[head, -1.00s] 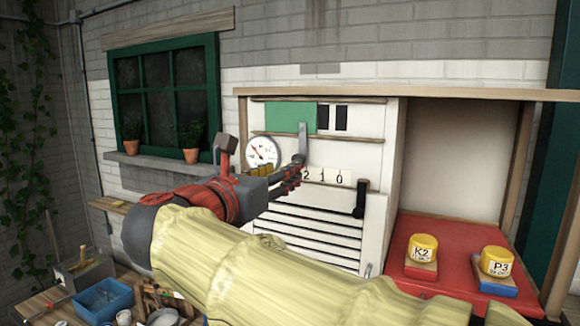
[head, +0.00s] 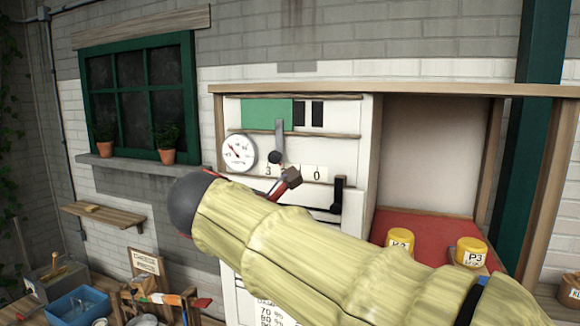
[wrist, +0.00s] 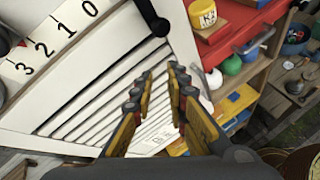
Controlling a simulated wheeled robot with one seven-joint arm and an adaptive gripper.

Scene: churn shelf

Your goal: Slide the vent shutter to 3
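The green vent shutter (head: 266,113) covers the left of its opening; dark slots show to its right. Its grey handle (head: 280,138) hangs down to a dark knob (head: 275,157) near the 3 on the number strip (head: 316,174). In the wrist view, the number strip (wrist: 62,33) reads 3 2 1 0, with a red pointer (wrist: 22,42) near the 3. I cannot tell whether it lines up exactly. My gripper (wrist: 161,71) is open and empty, below the strip, apart from the handle and facing the slatted panel. In the head view my arm hides most of it.
A black lever (head: 338,195) stands right of the strip. A round dial (head: 238,153) is left of the handle. Yellow-topped canisters (head: 470,251) stand on the red surface (head: 428,215) at right. A small wall shelf (head: 104,217) is at left.

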